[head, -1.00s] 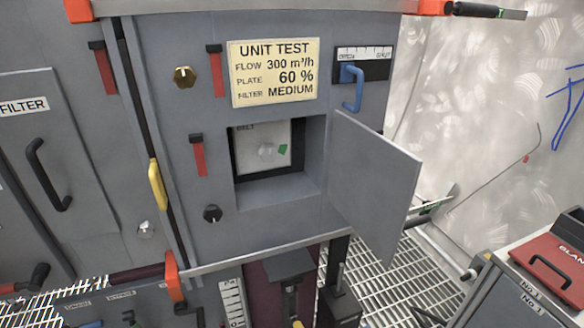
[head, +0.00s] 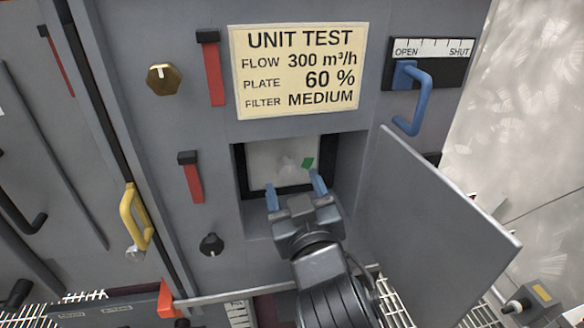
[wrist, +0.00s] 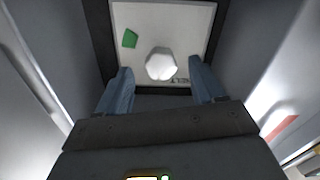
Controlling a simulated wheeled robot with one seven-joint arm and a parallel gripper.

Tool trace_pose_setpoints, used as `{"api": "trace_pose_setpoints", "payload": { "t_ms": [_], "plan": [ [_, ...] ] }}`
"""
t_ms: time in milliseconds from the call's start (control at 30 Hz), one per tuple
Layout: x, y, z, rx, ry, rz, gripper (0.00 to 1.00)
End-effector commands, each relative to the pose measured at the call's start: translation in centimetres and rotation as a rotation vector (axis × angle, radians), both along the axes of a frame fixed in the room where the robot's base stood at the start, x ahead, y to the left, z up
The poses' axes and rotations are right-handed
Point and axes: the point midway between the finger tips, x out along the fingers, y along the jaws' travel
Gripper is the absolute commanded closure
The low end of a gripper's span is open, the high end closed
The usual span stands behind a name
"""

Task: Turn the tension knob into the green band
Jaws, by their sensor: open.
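The tension knob (head: 287,165) is a pale, rounded knob on a light plate (head: 262,160) at the back of a square recess. The green band (head: 308,163) is a small green patch on the plate, up and right of the knob in the head view. In the wrist view the knob (wrist: 161,64) sits ahead of my fingertips, and the green band (wrist: 130,38) is up and left of it. My gripper (head: 296,190) is at the recess mouth, its two blue fingers open and apart, with nothing between them. In the wrist view my gripper (wrist: 160,82) points toward the knob.
An open door (head: 430,215) stands out at the right of the recess. A blue handle (head: 414,98) is above it. A black knob (head: 211,244) and red levers (head: 192,178) are on the left. The recess walls are close around my gripper.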

Motion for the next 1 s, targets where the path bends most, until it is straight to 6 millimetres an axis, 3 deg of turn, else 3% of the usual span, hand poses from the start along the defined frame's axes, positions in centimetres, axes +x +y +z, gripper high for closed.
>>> {"api": "trace_pose_setpoints", "payload": {
  "t_ms": [300, 700, 1000],
  "plan": [
    [4.1, 1.2, 0.1, 0.001, -0.001, 0.001, 0.32],
    [4.8, 1.4, 0.0, 0.001, 0.000, 0.001, 0.33],
    [4.8, 1.4, 0.0, 0.001, 0.000, 0.001, 0.62]
  ]
}}
